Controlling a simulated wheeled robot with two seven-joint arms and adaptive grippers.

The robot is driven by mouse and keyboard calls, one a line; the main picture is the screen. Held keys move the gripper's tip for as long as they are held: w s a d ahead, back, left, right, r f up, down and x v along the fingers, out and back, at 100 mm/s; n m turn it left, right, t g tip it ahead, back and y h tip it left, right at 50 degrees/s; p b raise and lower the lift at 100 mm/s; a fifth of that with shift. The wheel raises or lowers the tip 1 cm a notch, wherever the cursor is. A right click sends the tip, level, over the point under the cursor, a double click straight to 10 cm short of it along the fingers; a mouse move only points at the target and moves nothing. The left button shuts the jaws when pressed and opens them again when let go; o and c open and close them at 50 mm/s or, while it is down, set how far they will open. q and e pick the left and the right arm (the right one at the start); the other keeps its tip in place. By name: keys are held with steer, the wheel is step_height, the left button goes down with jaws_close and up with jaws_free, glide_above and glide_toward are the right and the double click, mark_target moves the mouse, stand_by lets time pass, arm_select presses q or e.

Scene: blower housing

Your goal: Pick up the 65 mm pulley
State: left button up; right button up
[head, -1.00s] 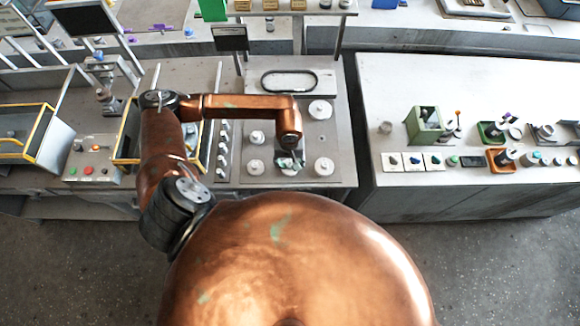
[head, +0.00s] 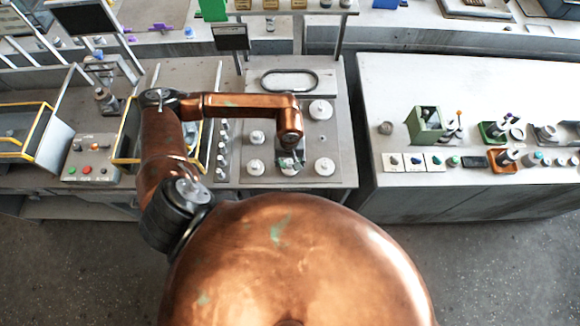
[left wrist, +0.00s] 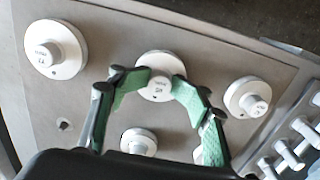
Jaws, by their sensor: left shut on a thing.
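The 65 mm pulley (left wrist: 154,88) is a white disc with a raised hub, on the grey plate at the near edge of the bench. Its hub label is upside down and small in the left wrist view. My left gripper (left wrist: 163,82) points down over it, its green-padded fingers shut on the hub from both sides. In the head view the left gripper (head: 290,160) hides part of the pulley (head: 289,170). The pulley appears at plate level; I cannot tell whether it still touches the plate. My right gripper is not in view.
Other white pulleys stand close by: a large one to the right (head: 324,167), a smaller one to the left (head: 256,167), another behind that (head: 257,137) and a large one at the back (head: 320,109). A row of small pegs (head: 222,150) lines the plate's left side.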

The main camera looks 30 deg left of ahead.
mark_target(289, 164)
arm_select(q)
steer(key=shift+s+a+f, duration=0.1)
steer(key=shift+a+f, duration=0.1)
steer(key=shift+a, duration=0.05)
steer(key=shift+r, duration=0.45)
jaws_close()
steer(key=shift+r, duration=0.75)
steer(key=shift+r+p, duration=0.3)
steer(key=shift+r, duration=0.05)
steer(key=shift+d+r, duration=0.1)
steer(key=shift+r, duration=0.55)
steer(key=shift+r+p, duration=0.9)
steer(key=shift+r, duration=1)
